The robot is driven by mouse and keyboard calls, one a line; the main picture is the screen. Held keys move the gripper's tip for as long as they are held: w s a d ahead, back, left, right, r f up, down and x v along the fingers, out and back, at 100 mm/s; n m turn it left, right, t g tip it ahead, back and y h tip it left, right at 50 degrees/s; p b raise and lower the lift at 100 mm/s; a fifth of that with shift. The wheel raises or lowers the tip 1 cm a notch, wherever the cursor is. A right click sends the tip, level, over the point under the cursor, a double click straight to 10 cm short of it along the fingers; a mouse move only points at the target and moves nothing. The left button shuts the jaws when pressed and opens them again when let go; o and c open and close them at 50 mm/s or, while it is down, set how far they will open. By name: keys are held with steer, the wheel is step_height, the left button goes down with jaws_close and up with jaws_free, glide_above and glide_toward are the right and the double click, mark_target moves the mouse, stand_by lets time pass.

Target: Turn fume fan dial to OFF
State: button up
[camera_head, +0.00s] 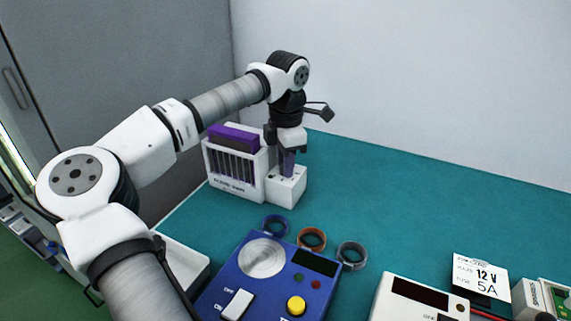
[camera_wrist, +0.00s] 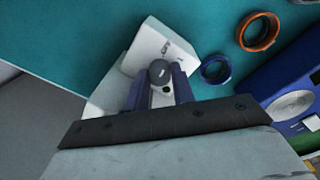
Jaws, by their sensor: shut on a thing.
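A white unit with dark slats and a purple top (camera_head: 232,139) stands at the back left of the teal bench; its front print is too small to read surely. A low white box (camera_head: 287,190) adjoins its right side. My gripper (camera_head: 286,170) points down onto this box. In the wrist view, a round dark grey dial with a light mark (camera_wrist: 160,72) sits between the bluish fingers of my gripper (camera_wrist: 159,88), which is shut on it. The dial is hidden in the head view. Small lettering shows on the box beside it, but I cannot read the dial's setting.
Blue (camera_head: 276,225), orange (camera_head: 311,239) and grey (camera_head: 352,254) rings lie in front of the unit. A blue device with a yellow button (camera_head: 262,285), a white tray (camera_head: 184,262) and a white display box (camera_head: 419,300) stand nearer. The back right bench is clear.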

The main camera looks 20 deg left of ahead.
steer(key=shift+n, duration=0.9)
steer(key=o, duration=1)
